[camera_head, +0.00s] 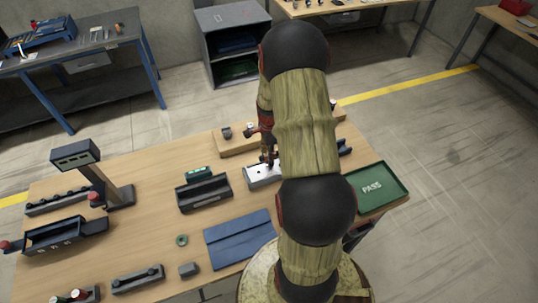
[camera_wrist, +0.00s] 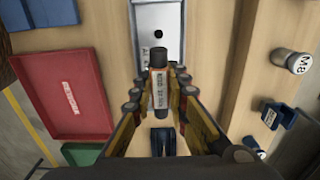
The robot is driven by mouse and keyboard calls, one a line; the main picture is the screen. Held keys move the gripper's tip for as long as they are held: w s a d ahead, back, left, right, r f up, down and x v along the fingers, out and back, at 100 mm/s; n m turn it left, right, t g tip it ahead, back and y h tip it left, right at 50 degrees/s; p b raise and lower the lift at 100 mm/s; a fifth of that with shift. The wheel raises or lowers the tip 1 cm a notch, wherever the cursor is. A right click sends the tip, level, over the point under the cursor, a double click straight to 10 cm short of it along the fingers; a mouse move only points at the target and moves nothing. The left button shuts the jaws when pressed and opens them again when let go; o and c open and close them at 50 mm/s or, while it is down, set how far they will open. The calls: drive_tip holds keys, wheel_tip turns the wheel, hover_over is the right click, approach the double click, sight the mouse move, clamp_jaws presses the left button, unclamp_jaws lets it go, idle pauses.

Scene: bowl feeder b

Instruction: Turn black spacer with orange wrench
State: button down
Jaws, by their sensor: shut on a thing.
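My gripper (camera_wrist: 158,95) is shut on a short cylinder with a dark end, orange bands and a pale printed label, apparently the orange wrench (camera_wrist: 158,78). It sits between the finger pads, with its dark end toward a pale metal block (camera_wrist: 172,20). The block has a few dark round spots; one black spot (camera_wrist: 158,34) may be the black spacer or a hole, I cannot tell which. In the head view my gripper (camera_head: 268,158) is above the pale block (camera_head: 262,177), and my arm hides part of the area. I cannot tell whether the wrench touches anything.
A red tray (camera_wrist: 75,75) lies left in the wrist view; a pot marked M8 (camera_wrist: 298,62) and a blue holder (camera_wrist: 275,114) are right. In the head view, a green PASS tray (camera_head: 388,202), black bin (camera_head: 203,194) and blue mat (camera_head: 238,240) surround the block.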

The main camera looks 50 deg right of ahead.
drive_tip(key=shift+f, duration=0.2)
idle(0.5)
drive_tip(key=shift+m, duration=1.1)
drive_tip(key=shift+n, duration=0.6)
drive_tip(key=shift+r, duration=0.1)
